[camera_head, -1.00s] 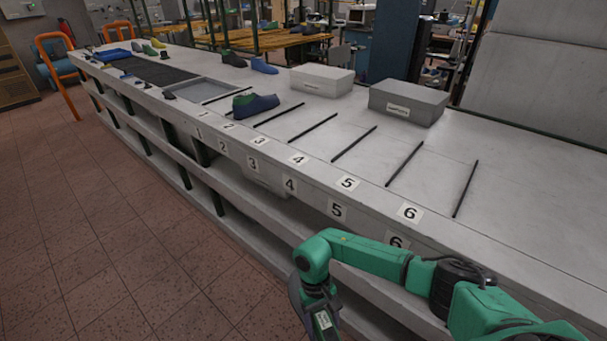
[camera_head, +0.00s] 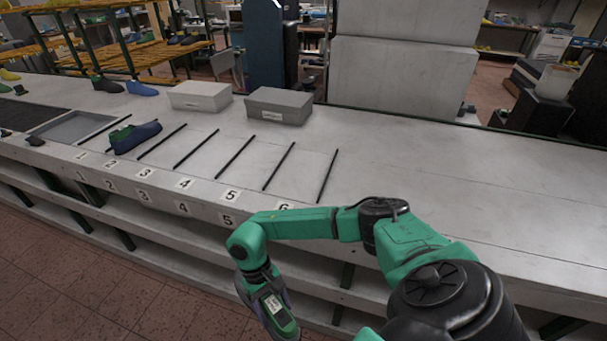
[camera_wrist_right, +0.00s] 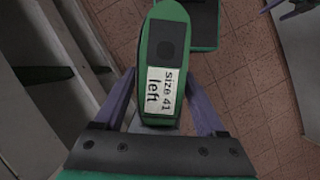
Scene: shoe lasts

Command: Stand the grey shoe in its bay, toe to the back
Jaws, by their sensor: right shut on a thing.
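My right gripper (camera_wrist_right: 163,110) is shut on a shoe that shows a green face with a dark pad and a white label reading "size 41 left" (camera_wrist_right: 160,92). A small grey patch shows beside it; the rest of the shoe is hidden. In the head view the held shoe (camera_head: 285,322) hangs low in front of the counter, below the top. Numbered bays, parted by dark strips, lie on the counter; bays 3 to 6, such as bay 4 (camera_head: 205,160), are empty. I see no clearly grey shoe. My left gripper is out of view.
A light box (camera_head: 200,96) and a grey box (camera_head: 280,106) stand behind the bays. A shallow grey tray (camera_head: 62,128) is at left. The counter's right side is clear.

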